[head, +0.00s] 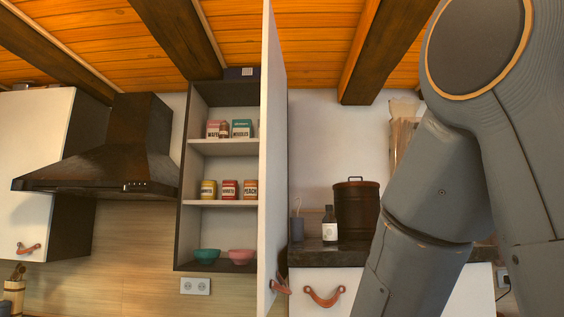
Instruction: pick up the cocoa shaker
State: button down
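The wall cupboard (184,180) is open and shows several shelves. On its upper shelf a small brown item (224,130) stands in front of a pink box (213,129), with a teal box (242,128) to its right. This item may be the cocoa shaker, but it is too small to tell. My arm fills the right side of the view. My gripper is out of the picture.
The cupboard's white door (272,170) stands open towards me. Several cans (229,190) and two bowls (207,255) sit on lower shelves. A range hood (110,160) is at left. A dark canister (357,212) and a bottle (330,226) stand on the right counter.

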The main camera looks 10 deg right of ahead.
aim_at(224, 127)
jog(key=u, duration=2.2)
jog(key=i, duration=1.45)
jog(key=z, duration=2.55)
